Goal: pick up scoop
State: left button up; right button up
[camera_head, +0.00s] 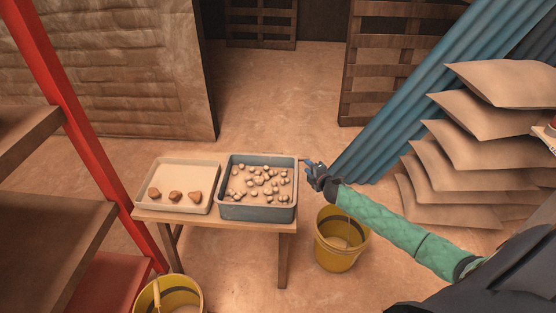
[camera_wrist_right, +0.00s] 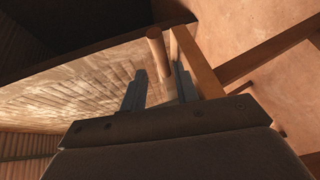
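I cannot make out a whole scoop. A pale stick-like handle (camera_head: 157,296) stands in the yellow bucket (camera_head: 186,291) at the bottom left; what it belongs to is hidden. My right gripper (camera_head: 308,165) is just off the right rim of the grey-blue bin (camera_head: 258,213), above the table's right end. In the right wrist view its two fingers (camera_wrist_right: 160,88) stand apart, with a round wooden rod (camera_wrist_right: 156,48) beyond them. I cannot tell whether this rod is part of a scoop. Nothing is visibly held. My left gripper is not in view.
The bin holds many pale lumps. A pale tray (camera_head: 180,207) with 3 brown pieces lies beside it on the wooden table (camera_head: 230,221). Another yellow bucket (camera_head: 336,258) stands right of the table. A red post (camera_head: 65,80) is at left, stacked sacks (camera_head: 455,180) at right.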

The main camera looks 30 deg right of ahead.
jog(key=shift+x, duration=0.85)
jog(key=x, duration=0.3)
jog(key=d+x, duration=0.1)
jog(key=shift+w+f+p, duration=0.1)
jog(key=shift+w+p, duration=0.25)
jog(key=shift+p, duration=0.05)
grip_shut()
